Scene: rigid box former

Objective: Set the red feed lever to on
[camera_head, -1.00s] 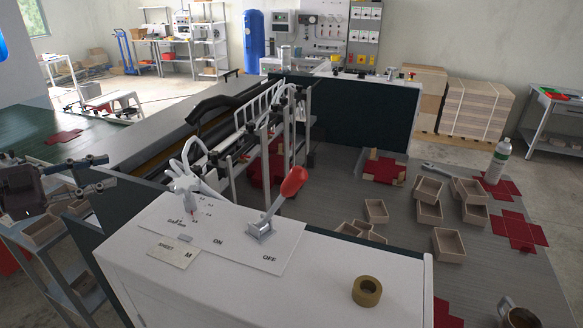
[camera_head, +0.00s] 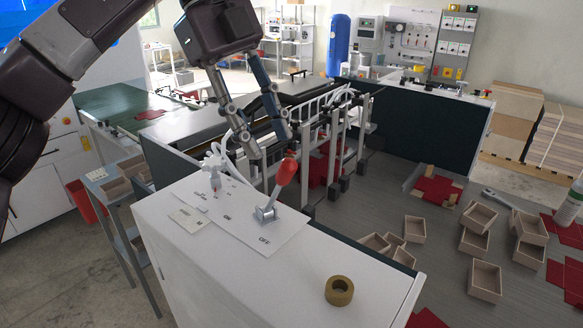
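The feed lever has a red knob (camera_head: 287,172) on a metal stem and bracket (camera_head: 266,213), on a white panel on top of a white cabinet (camera_head: 230,258). The printed words ON and OFF lie beside its base, ON to the left and OFF to the right. The lever is tilted up and to the right, on the OFF side. My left gripper (camera_head: 269,147) comes in from the upper left. Its two fingers are apart and empty, pointing down just above and left of the red knob. Contact with the knob cannot be made out. My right gripper is not in view.
A small white valve-like fitting (camera_head: 215,165) stands left of the lever. A brown tape roll (camera_head: 339,290) lies on the cabinet's front right. Behind are the machine's metal rails (camera_head: 335,125). Several open boxes (camera_head: 486,280) lie on the grey surface at right.

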